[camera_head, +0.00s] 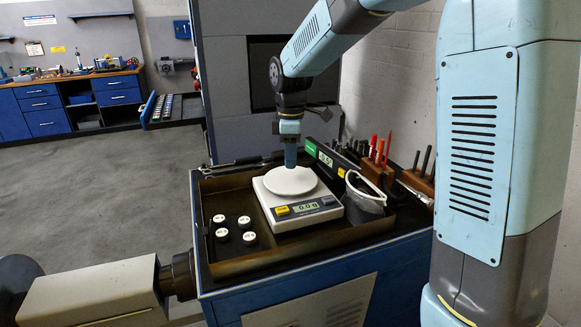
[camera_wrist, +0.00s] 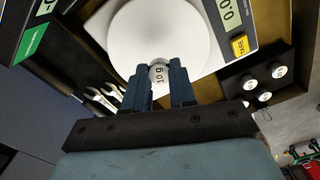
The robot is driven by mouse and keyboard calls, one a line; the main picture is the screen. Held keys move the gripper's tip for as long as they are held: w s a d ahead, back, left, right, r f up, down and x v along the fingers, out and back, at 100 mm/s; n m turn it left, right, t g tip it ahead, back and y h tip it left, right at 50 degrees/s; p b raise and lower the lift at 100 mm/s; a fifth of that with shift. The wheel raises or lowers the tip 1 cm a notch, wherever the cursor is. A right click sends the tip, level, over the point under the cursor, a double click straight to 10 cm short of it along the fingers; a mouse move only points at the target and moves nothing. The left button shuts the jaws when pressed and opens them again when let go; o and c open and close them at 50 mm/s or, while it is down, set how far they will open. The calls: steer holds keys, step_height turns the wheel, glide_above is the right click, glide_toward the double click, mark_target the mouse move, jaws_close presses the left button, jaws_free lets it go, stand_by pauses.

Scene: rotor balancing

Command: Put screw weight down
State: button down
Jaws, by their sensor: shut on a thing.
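A small screw weight with a white top marked "10 g" (camera_wrist: 159,74) is between the blue fingers of my gripper (camera_wrist: 159,83) in the wrist view. In the head view my gripper (camera_head: 290,160) points down over the round white pan (camera_head: 289,182) of the scale (camera_head: 270,206); the weight itself cannot be made out there. The pan also shows behind the weight in the wrist view (camera_wrist: 150,35). The scale's display (camera_head: 306,208) reads 0.0 g. I cannot tell how small the gap between weight and pan is.
Several white-topped weights (camera_head: 221,235) stand in a dark holder left of the scale. Wrenches (camera_wrist: 104,97) lie beside the scale in the wrist view. The tray's raised rim (camera_head: 262,268) surrounds the scale.

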step_height(320, 180, down, 4)
steer(key=shift+w+r, duration=0.15)
steer(key=shift+r, duration=0.1)
steer(key=c, duration=0.9)
jaws_free()
